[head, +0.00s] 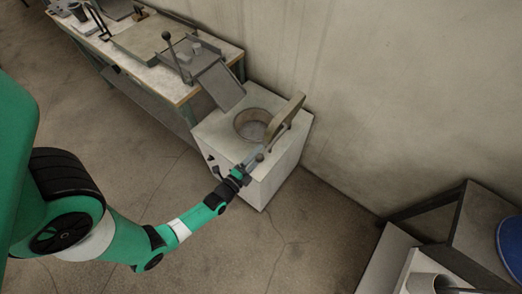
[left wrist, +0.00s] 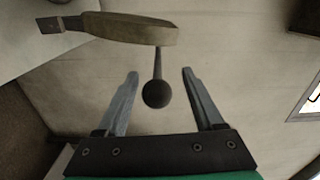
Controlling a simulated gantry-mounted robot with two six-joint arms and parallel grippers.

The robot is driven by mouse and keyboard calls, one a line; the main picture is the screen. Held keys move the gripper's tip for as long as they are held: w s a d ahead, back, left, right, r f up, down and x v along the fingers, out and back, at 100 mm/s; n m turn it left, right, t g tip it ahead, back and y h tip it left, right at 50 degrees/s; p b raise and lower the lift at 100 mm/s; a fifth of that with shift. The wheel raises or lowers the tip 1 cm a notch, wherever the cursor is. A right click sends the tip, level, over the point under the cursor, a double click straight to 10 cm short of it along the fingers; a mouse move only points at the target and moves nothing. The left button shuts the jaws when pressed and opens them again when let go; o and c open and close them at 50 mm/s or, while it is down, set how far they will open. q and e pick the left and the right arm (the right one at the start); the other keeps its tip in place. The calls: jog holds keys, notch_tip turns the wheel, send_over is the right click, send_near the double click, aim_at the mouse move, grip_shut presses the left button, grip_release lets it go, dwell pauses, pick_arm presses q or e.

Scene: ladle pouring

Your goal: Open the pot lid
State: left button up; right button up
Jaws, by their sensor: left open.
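The pot (head: 252,124) is a round opening in the top of a pale box-shaped furnace (head: 228,150). Its thick lid (head: 288,116) stands raised and steeply tilted at the right of the opening, so the pot's inside shows. The lid also shows nearly edge-on in the left wrist view (left wrist: 130,28), with a rod ending in a dark ball knob (left wrist: 157,95). My left gripper (head: 256,161) is at the knob, to the front right of the furnace. In the left wrist view its open fingers (left wrist: 160,74) lie on either side of the knob, with gaps showing. My right gripper is out of view.
A workbench (head: 215,70) with a sloped metal plate (head: 218,84) and tools stands behind left of the furnace. A plain wall rises close behind the furnace. Grey stands with a cup (head: 422,284) and a blue round object (head: 512,246) are at lower right. Floor in front is clear.

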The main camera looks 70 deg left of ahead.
pick_arm(q)
jog(key=v, duration=0.9)
jog(key=shift+s+p, duration=0.2)
jog(key=shift+p, duration=0.15)
jog(key=shift+d, duration=0.1)
